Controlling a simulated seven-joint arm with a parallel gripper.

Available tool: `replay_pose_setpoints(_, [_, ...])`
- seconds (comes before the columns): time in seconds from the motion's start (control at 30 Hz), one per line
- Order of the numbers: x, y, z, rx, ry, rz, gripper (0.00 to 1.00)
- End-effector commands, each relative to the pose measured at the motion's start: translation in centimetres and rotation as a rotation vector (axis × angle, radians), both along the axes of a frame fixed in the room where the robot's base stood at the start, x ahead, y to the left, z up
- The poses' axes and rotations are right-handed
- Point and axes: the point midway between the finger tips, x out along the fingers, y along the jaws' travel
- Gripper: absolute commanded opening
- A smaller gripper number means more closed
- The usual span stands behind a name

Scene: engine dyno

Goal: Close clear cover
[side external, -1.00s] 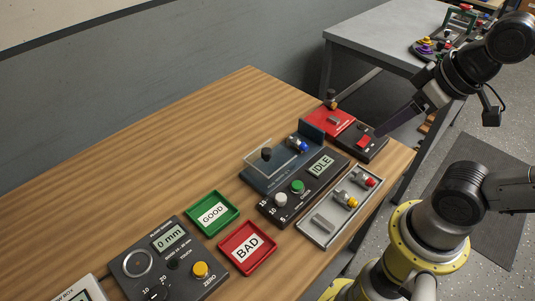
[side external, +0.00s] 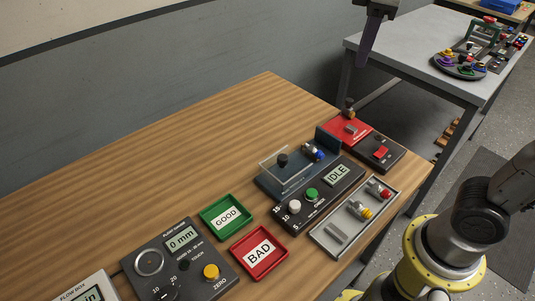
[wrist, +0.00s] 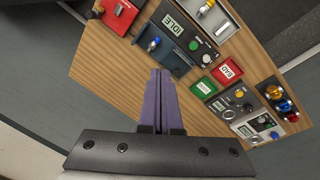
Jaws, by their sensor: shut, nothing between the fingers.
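The clear cover (side external: 287,174) is a see-through panel with a black knob (side external: 282,160), on the slate-blue fixture (side external: 325,138) in the side view. It sits over the left part of the fixture, leaving the blue-tipped part (side external: 318,154) at the right uncovered. Its exact tilt is hard to tell. The fixture also shows in the wrist view (wrist: 178,64), where the cover cannot be made out clearly. My gripper (side external: 363,62) has purple fingers, is shut and empty, and hangs high beyond the fixture, apart from it. Its fingers fill the middle of the wrist view (wrist: 160,74).
A dark panel reading IDLE (side external: 322,192) adjoins the fixture in front. A red-and-black switch box (side external: 372,146) stands to the right, a grey tray (side external: 350,225) in front. Green GOOD (side external: 227,216) and red BAD (side external: 259,252) trays lie left. The table behind the fixture is clear.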

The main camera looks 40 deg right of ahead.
Motion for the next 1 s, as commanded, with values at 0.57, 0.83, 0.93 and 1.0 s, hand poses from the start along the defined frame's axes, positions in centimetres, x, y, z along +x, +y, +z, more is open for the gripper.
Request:
replay_pose_setpoints(0.57, [14.3, 14.9, -9.8, -0.186, 0.335, 0.38, 0.0])
replay_pose_setpoints(0.83, [14.2, 18.8, -15.3, -0.231, 0.422, 0.451, 0.0])
replay_pose_setpoints(0.93, [13.9, 18.9, -15.7, -0.233, 0.424, 0.457, 0.0])
replay_pose_setpoints(1.0, [13.8, 18.6, -16.3, -0.232, 0.423, 0.456, 0.0])
